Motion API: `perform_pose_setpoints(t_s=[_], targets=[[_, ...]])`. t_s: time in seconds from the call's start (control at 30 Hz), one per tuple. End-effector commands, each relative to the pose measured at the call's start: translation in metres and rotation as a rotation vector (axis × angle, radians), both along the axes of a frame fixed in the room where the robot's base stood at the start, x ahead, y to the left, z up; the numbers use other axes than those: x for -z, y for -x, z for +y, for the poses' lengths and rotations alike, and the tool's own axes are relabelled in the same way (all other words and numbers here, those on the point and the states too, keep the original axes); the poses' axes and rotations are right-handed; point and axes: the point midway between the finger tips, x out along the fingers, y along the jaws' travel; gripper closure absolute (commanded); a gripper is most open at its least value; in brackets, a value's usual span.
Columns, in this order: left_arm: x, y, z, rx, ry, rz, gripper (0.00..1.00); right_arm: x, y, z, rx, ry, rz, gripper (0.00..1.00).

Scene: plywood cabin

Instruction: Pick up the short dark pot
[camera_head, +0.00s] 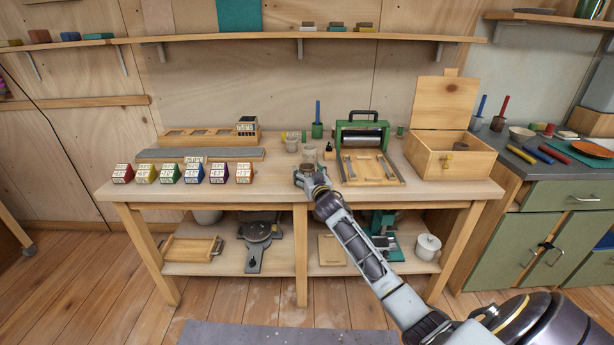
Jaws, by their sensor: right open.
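A short brownish-dark pot (308,168) stands near the middle of the wooden workbench, just beyond my right gripper. My right gripper (307,178) is open at the bench's front part, its fingers close around or just in front of the pot. I cannot tell whether they touch it. The gripper hides the pot's lower part. My left gripper is not in view.
Close behind stand pale jars (291,142) and a small dark bottle (329,151). A green roller press (362,136) is to the right, then an open wooden box (450,160). Several coloured blocks (167,173) line the bench's left front. The bench (277,189) is bare left of the gripper.

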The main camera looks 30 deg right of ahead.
Motion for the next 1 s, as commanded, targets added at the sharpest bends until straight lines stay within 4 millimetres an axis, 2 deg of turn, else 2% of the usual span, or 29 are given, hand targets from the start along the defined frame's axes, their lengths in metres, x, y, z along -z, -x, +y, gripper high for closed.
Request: perform_pose_setpoints(t_s=[0.23,0.27,0.63,1.0], targets=[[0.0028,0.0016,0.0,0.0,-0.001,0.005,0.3,0.0001,0.0002,0.0001,0.0,0.0,0.0,0.27],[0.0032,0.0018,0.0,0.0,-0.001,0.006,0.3,0.0001,0.0002,0.0001,0.0,0.0,0.0,0.29],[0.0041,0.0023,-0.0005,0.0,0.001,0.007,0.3,0.0002,0.0003,0.0002,0.0,-0.001,0.0,0.77],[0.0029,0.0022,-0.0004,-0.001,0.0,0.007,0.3,-0.004,0.0001,0.0,0.0,-0.001,-0.001,0.79]])
